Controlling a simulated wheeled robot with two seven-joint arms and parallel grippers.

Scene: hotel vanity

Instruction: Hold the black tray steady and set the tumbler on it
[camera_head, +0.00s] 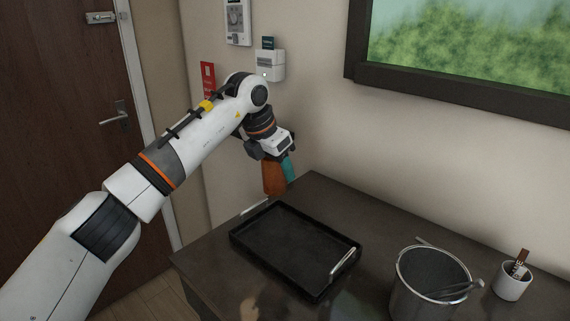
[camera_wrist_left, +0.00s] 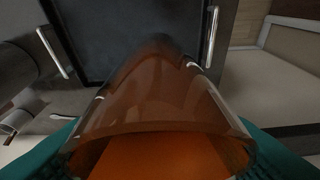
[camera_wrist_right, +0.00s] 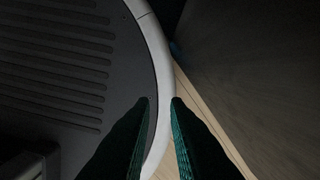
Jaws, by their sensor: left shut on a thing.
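The black tray (camera_head: 290,245) lies flat on the dark vanity top, with a metal handle at each end. It also shows in the left wrist view (camera_wrist_left: 95,30), partly hidden behind the tumbler. My left gripper (camera_head: 281,174) is shut on the amber tumbler (camera_head: 272,181), which also fills the middle of the left wrist view (camera_wrist_left: 160,105). In the head view, they are above and just beyond the tray's far left end. My right gripper (camera_wrist_right: 160,102) is slightly open and empty, with a gap between its teal-lined fingers; it is outside the head view.
A metal ice bucket (camera_head: 408,298) with tongs stands right of the tray. A small white cup (camera_head: 513,283) holding a brown stick-like item is farther right. The wall rises behind the vanity. A round dark base with a pale rim and the floor show below my right gripper.

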